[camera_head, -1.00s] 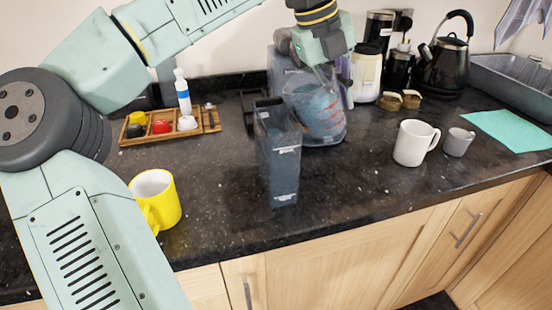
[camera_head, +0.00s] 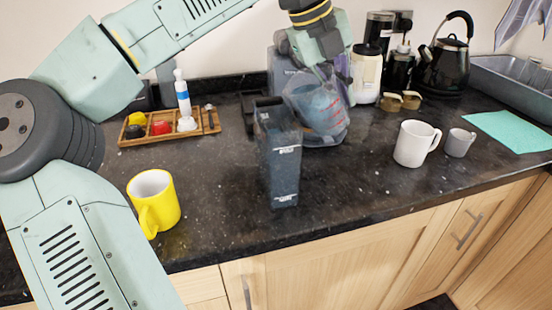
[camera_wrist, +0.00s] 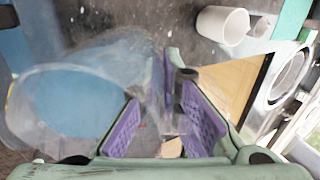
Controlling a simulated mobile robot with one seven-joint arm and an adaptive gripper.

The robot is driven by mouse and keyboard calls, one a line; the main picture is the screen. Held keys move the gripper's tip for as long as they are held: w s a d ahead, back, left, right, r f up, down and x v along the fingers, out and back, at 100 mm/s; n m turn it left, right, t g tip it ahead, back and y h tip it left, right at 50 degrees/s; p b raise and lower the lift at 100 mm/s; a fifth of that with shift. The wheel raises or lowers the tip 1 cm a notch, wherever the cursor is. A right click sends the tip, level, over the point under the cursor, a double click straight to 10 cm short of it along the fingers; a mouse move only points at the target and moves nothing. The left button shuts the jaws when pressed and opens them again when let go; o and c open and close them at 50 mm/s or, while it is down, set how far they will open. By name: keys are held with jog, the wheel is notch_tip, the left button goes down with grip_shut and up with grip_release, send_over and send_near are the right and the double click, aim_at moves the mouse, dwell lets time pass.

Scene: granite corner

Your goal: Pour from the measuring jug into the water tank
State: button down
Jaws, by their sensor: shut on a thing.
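The measuring jug (camera_head: 318,106) is clear with red markings. In the head view it hangs tilted under my gripper (camera_head: 325,70), behind and right of the water tank. In the wrist view the jug's wide round rim and bluish inside (camera_wrist: 75,100) fill the left. My gripper's purple-padded fingers (camera_wrist: 165,115) are shut on the jug, at its handle side; the exact grip is blurred by the clear wall. The water tank (camera_head: 280,160) is a tall, narrow, dark translucent box standing upright on the counter. I cannot tell its inner level.
A yellow mug (camera_head: 154,202) stands front left. A white mug (camera_head: 412,144) and a grey cup (camera_head: 459,142) stand right. A wooden tray (camera_head: 170,130) with small items lies back left. A kettle (camera_head: 445,65) and a teal cloth (camera_head: 507,130) are farther right. The front counter is mostly clear.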

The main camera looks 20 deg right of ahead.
aim_at(330, 65)
jog(key=shift+r+h+b, duration=0.3)
jog(key=shift+h+b, duration=0.4)
dwell(0.6)
jog(key=shift+a+r+h+b, duration=0.15)
jog(key=shift+r+h+b, duration=0.85)
jog(key=shift+h+b, duration=0.25)
dwell(1.8)
jog(key=shift+a+r+h+b, duration=0.25)
jog(key=shift+r+h+b, duration=0.2)
jog(key=shift+h+b, duration=0.3)
jog(key=shift+a+r+h+b, duration=0.25)
jog(key=shift+r+h+b, duration=0.2)
jog(key=shift+h+b, duration=0.3)
dwell(1.7)
jog(key=shift+r, duration=0.1)
